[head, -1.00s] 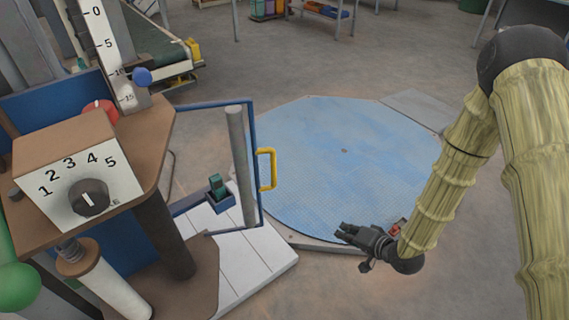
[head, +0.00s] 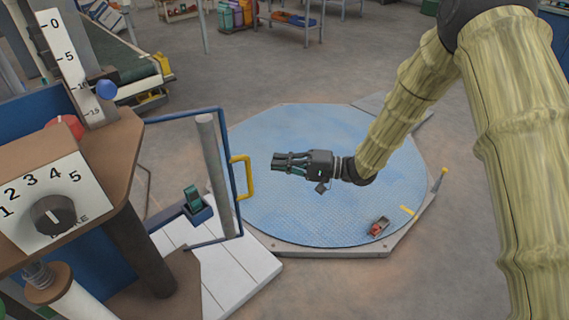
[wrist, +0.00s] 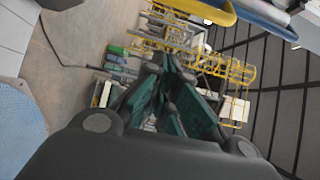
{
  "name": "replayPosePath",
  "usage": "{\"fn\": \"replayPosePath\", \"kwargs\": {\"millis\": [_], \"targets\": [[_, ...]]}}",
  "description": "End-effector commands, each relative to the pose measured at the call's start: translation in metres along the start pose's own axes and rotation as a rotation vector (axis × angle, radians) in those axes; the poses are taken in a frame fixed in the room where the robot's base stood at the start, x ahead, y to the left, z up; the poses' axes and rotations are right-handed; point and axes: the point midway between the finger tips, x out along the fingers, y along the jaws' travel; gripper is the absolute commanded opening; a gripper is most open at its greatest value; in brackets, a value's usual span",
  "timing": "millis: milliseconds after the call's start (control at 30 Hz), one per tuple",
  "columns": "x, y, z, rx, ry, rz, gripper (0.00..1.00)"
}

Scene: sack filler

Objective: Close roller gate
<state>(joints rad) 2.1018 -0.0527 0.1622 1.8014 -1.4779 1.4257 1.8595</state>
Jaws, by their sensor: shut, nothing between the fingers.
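The roller gate (head: 228,172) is a blue tubular frame with a grey vertical roller (head: 213,170). It stands swung out to the right from the brown-topped machine. A yellow handle (head: 243,177) is on its outer edge. My gripper (head: 274,162) is shut and empty, to the right of the handle and apart from it, over the blue round platform in the head view. In the wrist view my gripper's dark fingers (wrist: 165,95) show close together. A yellow bar (wrist: 205,10), perhaps the handle, crosses the top of that view.
A round blue platform (head: 340,205) lies on the floor beneath my arm. A small red item (head: 378,227) lies on it. White slatted boards (head: 225,275) lie below the gate. A dial box (head: 55,205) and a scale (head: 70,60) are at left.

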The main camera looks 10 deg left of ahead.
Motion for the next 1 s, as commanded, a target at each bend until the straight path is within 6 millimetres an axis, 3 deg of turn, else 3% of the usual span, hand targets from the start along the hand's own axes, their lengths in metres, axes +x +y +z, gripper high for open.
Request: {"fn": "replayPosePath", "kwargs": {"millis": [467,700,1000], "targets": [[0.072,0.0,0.0,-0.001,0.001,0.001,0.0],[0.06,-0.001,0.027,0.001,0.001,0.001,0.0],[0.055,0.001,0.038,-0.001,0.002,0.001,0.0]]}}
